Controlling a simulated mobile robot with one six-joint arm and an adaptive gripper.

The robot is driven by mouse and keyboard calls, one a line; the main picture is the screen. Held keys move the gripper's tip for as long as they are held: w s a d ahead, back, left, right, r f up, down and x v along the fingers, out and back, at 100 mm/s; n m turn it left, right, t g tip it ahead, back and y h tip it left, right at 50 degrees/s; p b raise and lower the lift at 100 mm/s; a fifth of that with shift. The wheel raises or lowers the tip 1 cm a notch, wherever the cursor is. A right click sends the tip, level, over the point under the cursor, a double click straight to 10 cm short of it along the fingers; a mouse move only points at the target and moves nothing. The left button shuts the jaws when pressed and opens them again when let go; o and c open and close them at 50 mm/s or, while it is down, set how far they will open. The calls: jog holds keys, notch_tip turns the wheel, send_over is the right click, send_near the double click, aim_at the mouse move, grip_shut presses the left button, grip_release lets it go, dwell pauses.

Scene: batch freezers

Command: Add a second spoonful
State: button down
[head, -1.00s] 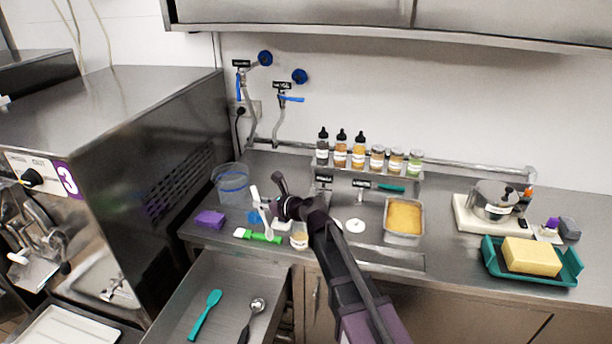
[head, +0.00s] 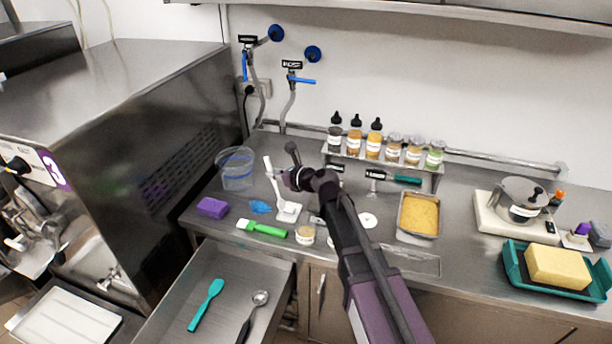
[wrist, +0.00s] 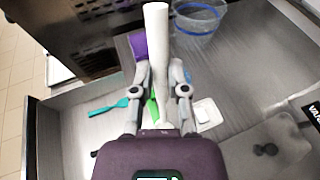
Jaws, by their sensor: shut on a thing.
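My gripper (head: 278,175) is shut on a white long-handled utensil (head: 271,181), likely the spoon, held above the counter's front left part. In the wrist view the utensil (wrist: 156,45) stands between the two fingers (wrist: 158,88). Its lower end and any load on it cannot be made out. A small white square dish or scale (head: 289,212) lies on the counter close below it, and also shows in the wrist view (wrist: 208,113). An open-looking labelled jar (head: 305,235) with pale contents stands just right of the square, near the front edge.
A green-handled brush (head: 264,229), purple sponge (head: 212,207), blue cloth (head: 260,207) and clear bucket (head: 236,174) are at left. A yellow-filled pan (head: 419,215) and bottle rack (head: 380,166) are at right. Below, an open drawer (head: 225,268) holds a teal spatula (head: 207,305) and a spoon (head: 253,314).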

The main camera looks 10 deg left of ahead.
jog(key=shift+w+d, duration=0.1)
jog(key=shift+d, duration=0.05)
jog(key=d+n+g+y, duration=0.1)
jog(key=d+n+g, duration=0.2)
jog(key=d, duration=0.5)
jog(key=shift+s+n+g, duration=0.3)
jog(key=shift+s+g, duration=0.15)
jog(key=shift+g, duration=0.15)
jog(key=shift+a, duration=0.1)
